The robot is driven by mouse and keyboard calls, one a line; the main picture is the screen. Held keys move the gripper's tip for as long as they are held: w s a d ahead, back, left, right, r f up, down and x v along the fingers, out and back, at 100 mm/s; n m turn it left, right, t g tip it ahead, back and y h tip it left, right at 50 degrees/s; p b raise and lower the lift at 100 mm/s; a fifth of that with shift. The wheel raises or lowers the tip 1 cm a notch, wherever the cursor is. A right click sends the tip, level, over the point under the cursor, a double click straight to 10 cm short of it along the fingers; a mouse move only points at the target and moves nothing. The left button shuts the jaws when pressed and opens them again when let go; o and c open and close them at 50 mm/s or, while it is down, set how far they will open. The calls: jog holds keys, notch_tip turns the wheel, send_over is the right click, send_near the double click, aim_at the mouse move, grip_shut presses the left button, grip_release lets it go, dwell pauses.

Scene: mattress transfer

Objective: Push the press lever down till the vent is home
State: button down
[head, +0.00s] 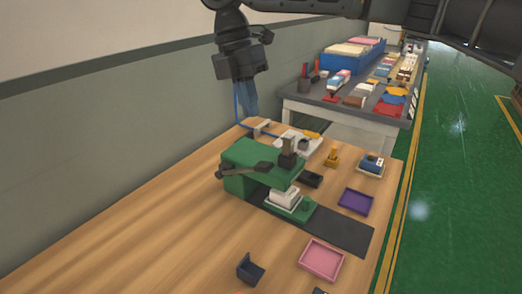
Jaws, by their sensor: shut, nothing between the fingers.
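The green press (248,156) stands on the wooden table. Its dark lever (245,170) sticks out to the left across the press body, nearly level, with a round knob at its left end. A dark ram post (288,152) rises at the press's front end. A white block, seemingly the vent (284,197), sits under the press head on the green base; whether it is fully seated cannot be told. My gripper (249,110) hangs above and behind the press, fingers pointing down and together, empty. It is apart from the lever.
A pink tray (322,260), a purple tray (356,201) and a dark blue bracket (250,269) lie on the table (150,240). A cluttered grey bench (300,100) stands behind. The table's left side is clear.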

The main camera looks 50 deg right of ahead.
aim_at(264, 164)
jog(key=p+x, duration=0.1)
jog(key=x, duration=1)
jog(key=shift+s+f, duration=0.1)
jog(key=shift+f, duration=0.15)
jog(key=shift+a+f, duration=0.1)
